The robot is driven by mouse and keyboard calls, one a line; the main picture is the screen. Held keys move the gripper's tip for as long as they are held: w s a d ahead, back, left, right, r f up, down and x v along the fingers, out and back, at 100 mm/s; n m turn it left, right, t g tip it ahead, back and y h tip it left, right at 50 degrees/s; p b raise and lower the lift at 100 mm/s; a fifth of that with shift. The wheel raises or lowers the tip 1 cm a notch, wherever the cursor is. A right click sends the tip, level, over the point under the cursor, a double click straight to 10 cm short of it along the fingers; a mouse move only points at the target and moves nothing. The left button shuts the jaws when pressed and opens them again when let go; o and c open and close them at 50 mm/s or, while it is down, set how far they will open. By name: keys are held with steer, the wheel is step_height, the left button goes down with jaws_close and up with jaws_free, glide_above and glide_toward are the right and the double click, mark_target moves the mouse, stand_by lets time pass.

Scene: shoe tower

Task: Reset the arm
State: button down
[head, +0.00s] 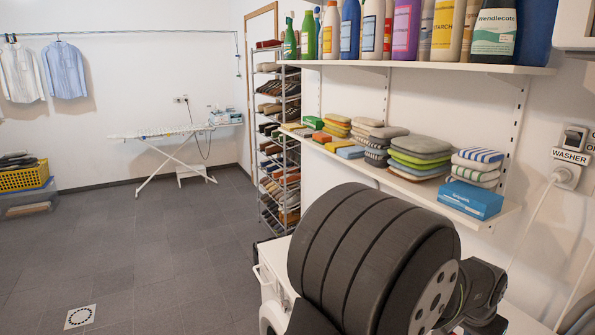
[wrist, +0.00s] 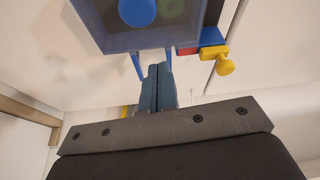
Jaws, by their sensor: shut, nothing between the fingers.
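My gripper (wrist: 157,78) shows in the wrist view with its two blue-grey fingers side by side and touching, nothing between them. The dark gripper body fills the bottom of that view. In the head view a large dark ribbed part of my arm fills the lower middle, and the gripper's fingers cannot be made out there. The shoe rack (head: 280,150), a tall metal tower with several shelves of shoes, stands behind and left of the arm.
A grey-blue bin-like thing (wrist: 140,38) and a yellow knob (wrist: 225,68) appear beyond the fingertips. Right of the rack, a wall shelf (head: 440,192) holds folded cloths and a blue box (head: 470,200). An upper shelf (head: 420,66) holds bottles. An ironing board (head: 160,132) stands behind; the tiled floor at left is mostly clear.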

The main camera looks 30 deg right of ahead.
steer(key=a, duration=0.1)
steer(key=a+f, duration=0.1)
steer(key=a, duration=0.1)
steer(key=shift+s+f, duration=0.2)
steer(key=shift+s, duration=0.05)
steer(key=d, duration=1.5)
steer(key=w+a+r+g, duration=0.1)
steer(key=w+a+r, duration=0.1)
steer(key=r, duration=0.3)
steer(key=w+a+r+g+y, duration=0.1)
steer(key=w+a+r, duration=0.1)
steer(key=r, duration=0.4)
steer(key=shift+a+m, duration=0.3)
steer(key=shift+a, duration=0.15)
steer(key=c, duration=2.1)
jaws_free()
steer(key=shift+r, duration=0.1)
